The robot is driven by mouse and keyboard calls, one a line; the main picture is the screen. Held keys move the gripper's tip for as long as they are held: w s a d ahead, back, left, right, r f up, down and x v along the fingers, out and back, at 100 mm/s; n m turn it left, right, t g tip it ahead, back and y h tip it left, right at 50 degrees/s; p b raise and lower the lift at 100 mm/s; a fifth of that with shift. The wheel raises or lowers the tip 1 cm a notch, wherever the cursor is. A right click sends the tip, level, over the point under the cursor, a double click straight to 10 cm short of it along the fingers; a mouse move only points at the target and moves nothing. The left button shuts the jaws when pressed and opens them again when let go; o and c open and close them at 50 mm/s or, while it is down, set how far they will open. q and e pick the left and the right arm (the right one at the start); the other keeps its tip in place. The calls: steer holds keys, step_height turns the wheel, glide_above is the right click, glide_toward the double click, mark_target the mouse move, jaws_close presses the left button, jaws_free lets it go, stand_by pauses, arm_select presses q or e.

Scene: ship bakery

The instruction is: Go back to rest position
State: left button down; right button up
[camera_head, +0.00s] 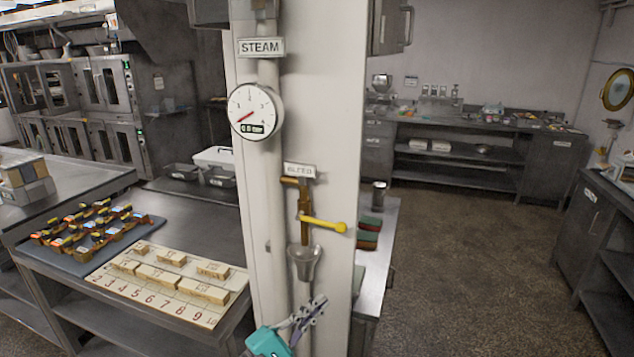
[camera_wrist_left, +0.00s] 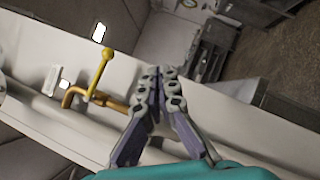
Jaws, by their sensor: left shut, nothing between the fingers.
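My left gripper (camera_head: 312,309) is at the bottom middle of the head view, in front of the white column and below the bleed valve's funnel. In the left wrist view its fingers (camera_wrist_left: 160,78) are together, with nothing between them. The bleed valve (camera_head: 304,205) has a brass pipe and a yellow lever (camera_head: 323,224) that points right and slightly down. It also shows in the left wrist view (camera_wrist_left: 98,75), left of the fingers and apart from them. My right gripper is not in view.
A steam gauge (camera_head: 255,111) is on the white column (camera_head: 335,120). Left of it, a steel counter holds a numbered board (camera_head: 150,290) with wooden blocks and a dark tray (camera_head: 75,262) of small items. Open floor (camera_head: 460,240) lies to the right, before a back counter (camera_head: 455,130).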

arm_select(q)
steer(key=s+a+f+m+g+y, duration=0.2)
steer(key=s+f+m+g+y, duration=0.4)
steer(key=s+f+m, duration=0.25)
steer(key=s+a+f+m+y, duration=0.2)
steer(key=s+a+m+y, duration=0.1)
steer(key=a, duration=0.4)
steer(key=s+a+f+m+g+y, duration=0.1)
steer(key=s+a+f+m+y, duration=0.1)
steer(key=s+a+y, duration=0.3)
steer(key=a+m+y, duration=0.1)
steer(key=a, duration=0.2)
steer(key=shift+s+a+f, duration=0.15)
